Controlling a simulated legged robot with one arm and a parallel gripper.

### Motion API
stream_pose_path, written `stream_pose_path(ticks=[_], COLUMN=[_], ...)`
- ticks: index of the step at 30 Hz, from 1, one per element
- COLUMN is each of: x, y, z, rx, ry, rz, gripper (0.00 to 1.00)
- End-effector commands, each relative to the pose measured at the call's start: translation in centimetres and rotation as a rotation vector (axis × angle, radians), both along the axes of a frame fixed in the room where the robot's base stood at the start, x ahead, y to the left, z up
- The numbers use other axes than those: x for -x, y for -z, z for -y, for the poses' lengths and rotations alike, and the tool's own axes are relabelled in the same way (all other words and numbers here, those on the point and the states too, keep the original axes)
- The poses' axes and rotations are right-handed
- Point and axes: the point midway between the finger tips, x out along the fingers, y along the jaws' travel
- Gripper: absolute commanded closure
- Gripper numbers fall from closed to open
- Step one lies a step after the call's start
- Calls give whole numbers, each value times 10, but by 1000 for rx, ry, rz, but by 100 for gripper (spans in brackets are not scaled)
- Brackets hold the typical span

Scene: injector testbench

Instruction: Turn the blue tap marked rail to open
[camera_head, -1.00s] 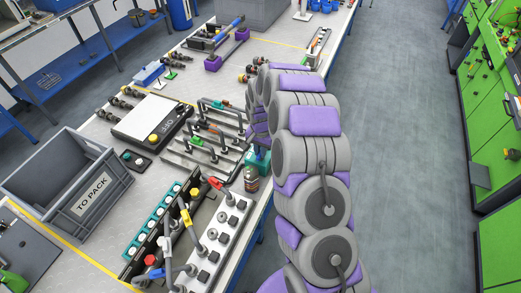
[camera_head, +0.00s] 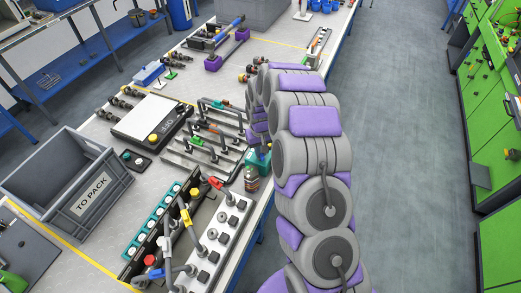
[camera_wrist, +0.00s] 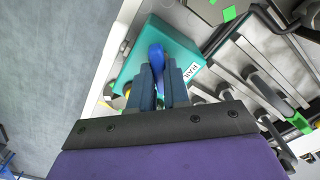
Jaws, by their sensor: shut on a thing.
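The blue tap (camera_wrist: 156,57) stands on a teal block (camera_wrist: 137,62) with a white label (camera_wrist: 188,69), seen at an angle, that seems to read RAIL. My gripper (camera_wrist: 161,72) is shut on the blue tap, with a finger on each side of its lever. The lower part of the tap is hidden between the fingers. In the head view the teal block (camera_head: 257,163) sits at the bench's right edge, and my arm hides the tap there.
Metal pipes on a rack (camera_head: 208,150) lie close beside the teal block. A white valve strip (camera_head: 215,240) with coloured levers stands nearer. A grey TO PACK crate (camera_head: 105,200) is at the left. The aisle floor (camera_head: 400,150) right of the bench is clear.

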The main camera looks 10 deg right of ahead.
Motion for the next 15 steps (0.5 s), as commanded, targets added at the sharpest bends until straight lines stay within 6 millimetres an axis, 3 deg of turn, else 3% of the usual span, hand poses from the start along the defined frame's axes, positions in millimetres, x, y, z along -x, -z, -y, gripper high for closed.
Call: stream_pose_path(ticks=[15], x=[0], y=[0], z=[0], rx=[-1], ry=[-481], rz=[1], gripper=[100])
